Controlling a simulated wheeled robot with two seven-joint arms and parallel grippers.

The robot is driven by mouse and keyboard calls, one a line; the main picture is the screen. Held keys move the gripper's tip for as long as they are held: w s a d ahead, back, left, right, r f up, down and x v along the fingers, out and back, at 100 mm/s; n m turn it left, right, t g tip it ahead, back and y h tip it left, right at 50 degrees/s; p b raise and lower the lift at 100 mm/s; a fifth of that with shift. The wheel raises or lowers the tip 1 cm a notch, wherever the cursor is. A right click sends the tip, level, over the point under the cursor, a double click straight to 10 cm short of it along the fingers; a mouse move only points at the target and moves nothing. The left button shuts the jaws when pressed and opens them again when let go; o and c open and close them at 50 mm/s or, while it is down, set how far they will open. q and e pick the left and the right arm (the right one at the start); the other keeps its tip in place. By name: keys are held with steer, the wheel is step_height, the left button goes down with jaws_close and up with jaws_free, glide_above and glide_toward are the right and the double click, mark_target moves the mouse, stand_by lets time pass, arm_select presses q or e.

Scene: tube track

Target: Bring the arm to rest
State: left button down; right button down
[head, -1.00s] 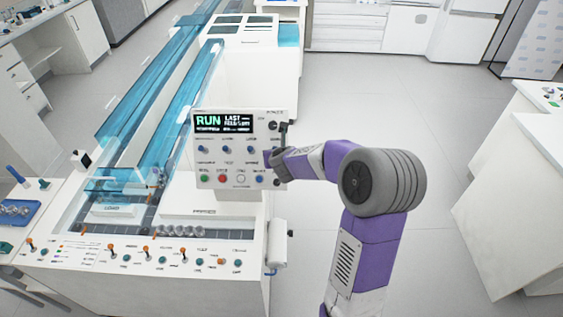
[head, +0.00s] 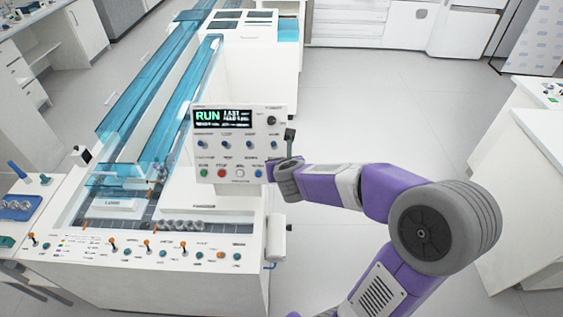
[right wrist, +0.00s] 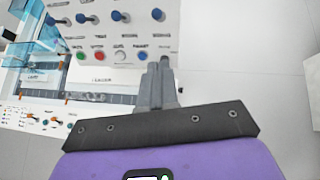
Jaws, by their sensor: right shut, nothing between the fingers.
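My right arm (head: 325,182) comes in from the lower right, with its large grey joint near the right side of the head view. My right gripper (head: 289,133) is at the right edge of the control panel (head: 214,146), and the arm partly hides that edge. In the right wrist view the gripper (right wrist: 163,65) is shut and empty, its narrow grey fingers together. Its tips show just below the panel's lower right part, over pale floor. Whether they touch the panel cannot be told. My left gripper is not in view.
The panel's screen (head: 222,117) reads RUN, above blue knobs and coloured buttons. Blue transparent tracks (head: 150,85) run back from the white machine (head: 150,275). A white counter (head: 520,185) stands at the right. The floor (head: 400,115) between is clear.

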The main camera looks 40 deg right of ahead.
stand_by(0.3)
steer(key=a+f+n+g+y+b, duration=0.1)
steer(key=a+f+n+y, duration=0.1)
steer(key=a+f+n, duration=0.65)
steer(key=a+f+n+g+y+b, duration=0.2)
steer(key=a+f+n, duration=0.2)
steer(key=f+n, duration=0.9)
steer(key=s+a+f+n+g+y+b, duration=0.1)
steer(key=s+a+f+n+g+y, duration=0.1)
steer(key=s+a+f+n, duration=0.5)
steer(key=s+a+f+n+g+y+b, duration=0.1)
steer(key=s+a+f+n+g+y, duration=0.2)
steer(key=s+a+f+n, duration=0.4)
step_height(320, 180, down, 5)
steer(key=s+n, duration=0.2)
steer(key=n, duration=0.1)
steer(key=shift+a+g, duration=0.3)
steer(key=shift+n, duration=0.25)
